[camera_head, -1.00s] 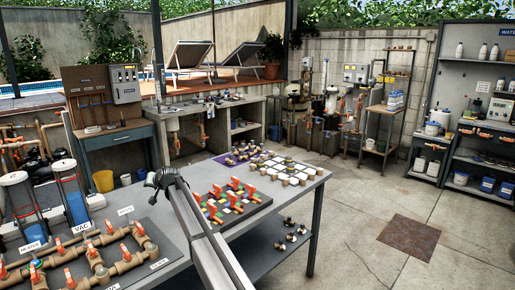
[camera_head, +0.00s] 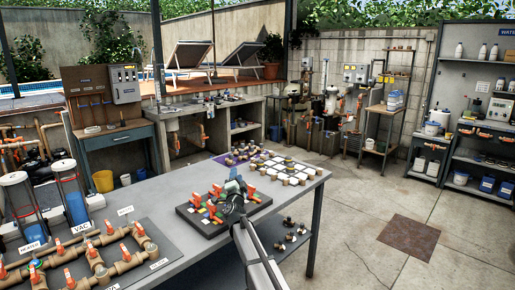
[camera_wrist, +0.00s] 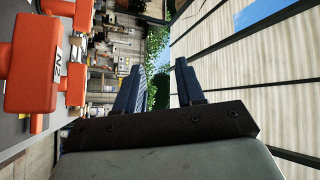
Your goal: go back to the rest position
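My gripper (camera_head: 235,187) is in the head view at the right edge of the board with orange valve handles, in front of part of it. In the wrist view its two dark fingers (camera_wrist: 157,88) stand apart with nothing between them, so it is open and empty. The wrist camera looks out level, rolled on its side, past the fingers to greenery and a slatted surface. A large orange valve handle (camera_wrist: 35,65) shows close at the left of the wrist view. In the head view the valve board (camera_head: 186,212) lies on the grey table.
The grey table (camera_head: 160,190) carries a brown pipe assembly (camera_head: 90,255) at the left and a tray of white-capped pieces (camera_head: 285,166) at the back right. Small fittings (camera_head: 292,231) lie on the lower shelf.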

